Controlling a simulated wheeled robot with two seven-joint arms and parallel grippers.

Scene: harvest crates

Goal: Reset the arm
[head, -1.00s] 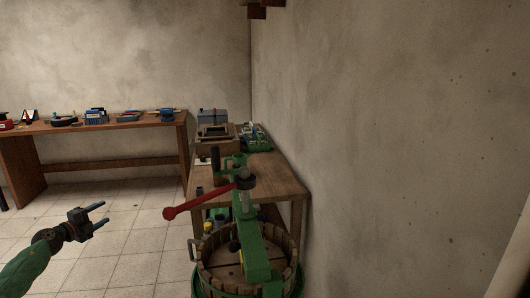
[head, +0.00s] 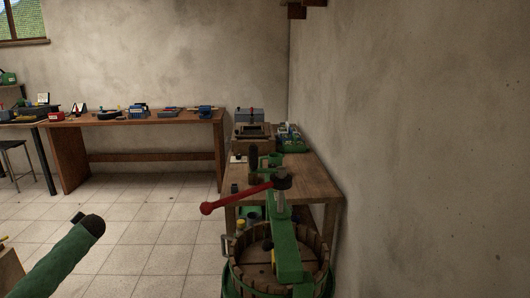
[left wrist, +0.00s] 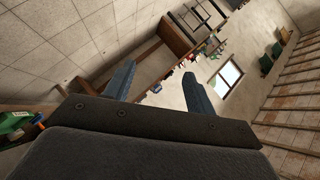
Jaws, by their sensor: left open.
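My left arm, green with a dark joint, comes in from the lower left of the head view; its gripper is hidden there behind the forearm. In the left wrist view my left gripper (left wrist: 158,88) shows two blue-grey fingers spread apart. Nothing is between them, and beyond them are the tiled floor, a wall and a window. My right gripper is in neither view.
A basket press (head: 278,262) with a green frame and a red-handled lever (head: 238,196) stands at the lower middle. Behind it a wooden table (head: 312,172) runs along the right wall. A long workbench (head: 150,122) holds several tools. The tiled floor (head: 150,225) between is clear.

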